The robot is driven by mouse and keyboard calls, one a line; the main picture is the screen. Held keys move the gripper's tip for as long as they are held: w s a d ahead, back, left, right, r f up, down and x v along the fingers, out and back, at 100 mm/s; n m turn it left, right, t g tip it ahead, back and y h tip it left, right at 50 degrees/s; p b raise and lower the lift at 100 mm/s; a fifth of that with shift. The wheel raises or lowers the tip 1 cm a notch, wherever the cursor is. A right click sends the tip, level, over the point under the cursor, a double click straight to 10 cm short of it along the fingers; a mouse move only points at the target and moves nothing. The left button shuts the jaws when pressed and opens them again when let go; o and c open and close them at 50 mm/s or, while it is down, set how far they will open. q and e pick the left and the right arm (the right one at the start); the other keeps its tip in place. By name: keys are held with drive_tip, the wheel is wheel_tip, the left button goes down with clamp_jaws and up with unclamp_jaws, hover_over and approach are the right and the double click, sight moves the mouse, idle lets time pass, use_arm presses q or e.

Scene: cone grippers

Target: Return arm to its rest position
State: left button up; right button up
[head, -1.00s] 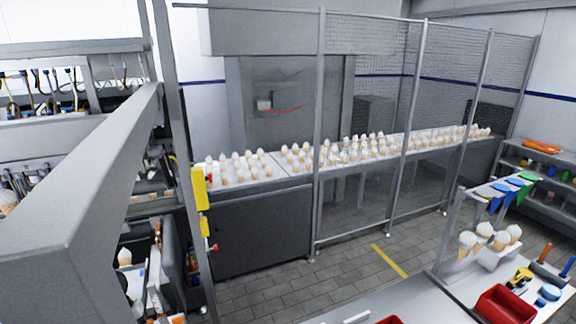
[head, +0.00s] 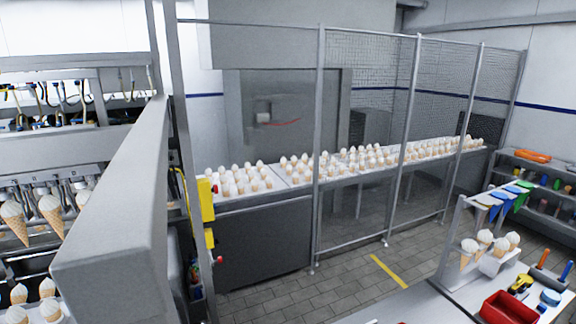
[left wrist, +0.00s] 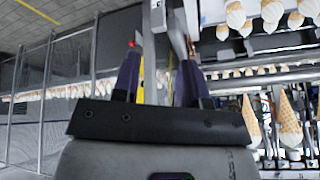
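My left gripper (left wrist: 160,80) shows only in the left wrist view. Its two dark purple fingers stand apart with a gap between them, and nothing is seen held. A grey post and a yellow strip show behind the gap. Neither gripper can be made out in the head view, and my right gripper is in no view. How my arms stand cannot be seen beyond the left gripper.
Waffle cones (head: 50,212) hang in the machine at left; several hang beside my left gripper in the wrist view (left wrist: 290,122). A mesh fence (head: 362,150) screens a conveyor (head: 345,182) of filled cones. A red bin (head: 505,308) sits on the right bench. Floor before the fence is clear.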

use_arm(q)
drive_tip(key=s+d+r+m+t, duration=0.2)
drive_tip(key=d+r+t, duration=0.15)
drive_tip(key=d, duration=0.25)
drive_tip(key=s+d+f+m+t, duration=0.1)
drive_tip(key=s+d+t, duration=0.1)
drive_tip(key=s+d, duration=0.6)
drive_tip(key=s+d+f+g+h, duration=0.1)
drive_tip(key=s+d+f+g, duration=0.1)
drive_tip(key=s+f, duration=0.75)
drive_tip(key=s+d+f+n+g, duration=0.1)
drive_tip(key=s+f+g, duration=0.1)
drive_tip(key=s+f, duration=0.8)
drive_tip(key=s+d+f+g+h, duration=0.1)
drive_tip(key=s+d+f+g, duration=0.3)
drive_tip(key=s, duration=1)
drive_tip(key=w+p+v, duration=0.1)
drive_tip(key=p+v, duration=0.7)
drive_tip(key=w+a+p+v, duration=0.1)
drive_tip(key=p+v, duration=0.7)
drive_tip(key=p, duration=0.1)
drive_tip(key=shift+w+a+r+t, duration=0.25)
drive_tip(key=shift+a+t, duration=0.05)
drive_tip(key=shift+t, duration=0.15)
